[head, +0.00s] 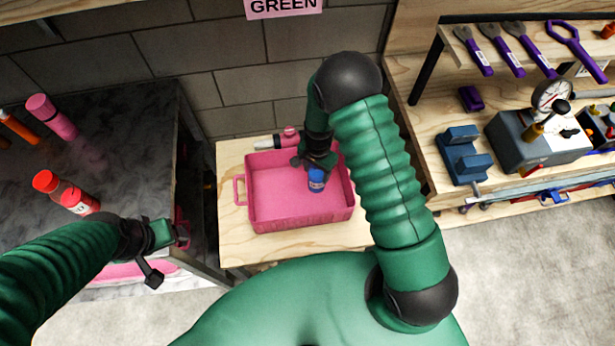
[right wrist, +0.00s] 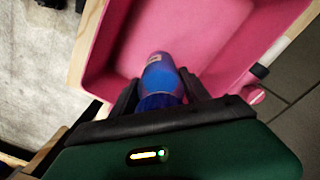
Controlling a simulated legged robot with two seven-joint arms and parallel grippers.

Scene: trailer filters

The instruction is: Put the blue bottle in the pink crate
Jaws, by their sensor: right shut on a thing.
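The pink crate (head: 298,219) stands on a light wooden table against the grey block wall; its wall also shows in the right wrist view (right wrist: 95,75). The blue bottle (head: 316,181) is in my right gripper (head: 316,166), over the right part of the crate's inside. In the right wrist view the bottle (right wrist: 160,78) sits between the two dark fingers of the gripper (right wrist: 158,92), which is shut on it. I cannot tell if the bottle touches the crate floor. My left gripper (head: 168,250) is at the lower left, away from the crate; its fingers look apart with nothing between them.
A dark marbled counter (head: 120,125) at left holds a red bottle (head: 66,193), a pink bottle (head: 52,117) and an orange item (head: 18,127). A pink and white bottle (head: 279,139) lies behind the crate. A wooden shelf with tools and a grey gauge device (head: 538,140) stands at right.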

